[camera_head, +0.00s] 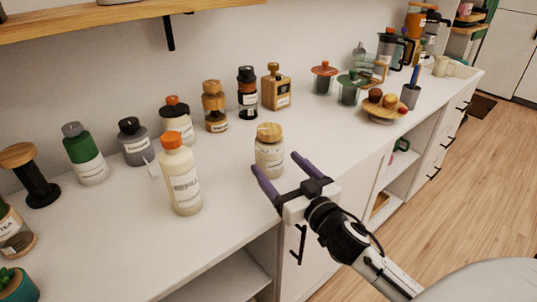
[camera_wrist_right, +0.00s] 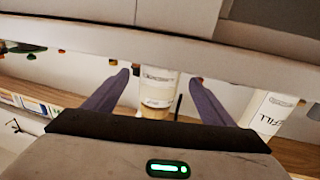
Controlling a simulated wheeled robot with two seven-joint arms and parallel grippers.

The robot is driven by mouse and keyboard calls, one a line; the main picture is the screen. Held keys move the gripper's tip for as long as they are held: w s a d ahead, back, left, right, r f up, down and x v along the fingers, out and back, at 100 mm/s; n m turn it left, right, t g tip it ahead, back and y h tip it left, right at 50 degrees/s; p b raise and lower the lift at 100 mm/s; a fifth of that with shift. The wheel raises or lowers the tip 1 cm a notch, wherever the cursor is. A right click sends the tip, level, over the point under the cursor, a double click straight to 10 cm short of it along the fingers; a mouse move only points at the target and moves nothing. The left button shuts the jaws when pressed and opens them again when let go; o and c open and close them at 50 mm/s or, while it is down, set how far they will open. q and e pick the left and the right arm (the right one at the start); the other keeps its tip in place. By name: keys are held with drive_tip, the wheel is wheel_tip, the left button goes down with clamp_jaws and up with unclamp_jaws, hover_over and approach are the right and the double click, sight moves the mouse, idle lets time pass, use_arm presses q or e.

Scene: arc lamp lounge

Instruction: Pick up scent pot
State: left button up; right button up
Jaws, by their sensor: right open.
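A cream jar with a pale wooden lid (camera_head: 269,158) stands upright near the counter's front edge. It seems to be the scent pot, though I cannot read its label in the head view. My right gripper (camera_head: 277,164) is open and empty, its two purple fingers pointing at the jar from the front right. In the right wrist view the jar (camera_wrist_right: 158,88) appears upside down, between the fingertips of the gripper (camera_wrist_right: 159,78) and beyond them. I cannot tell whether a finger touches it. My left gripper is not in view.
A white bottle with an orange cap (camera_head: 182,178) stands left of the jar. Several bottles and jars line the wall behind, including a wooden-capped bottle (camera_head: 276,88). A wooden stand (camera_head: 382,116) with small knobs is further right. The white counter (camera_head: 328,130) is clear right of the jar.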

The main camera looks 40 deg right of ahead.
drive_tip(key=shift+w+d+r, duration=0.1)
drive_tip(key=shift+w+d, duration=0.1)
drive_tip(key=shift+w, duration=1.15)
drive_tip(key=shift+w+d, duration=0.15)
drive_tip(key=shift+w, duration=1.15)
drive_tip(key=c, duration=1.3)
drive_tip(key=shift+r, duration=0.15)
drive_tip(key=shift+c, duration=0.8)
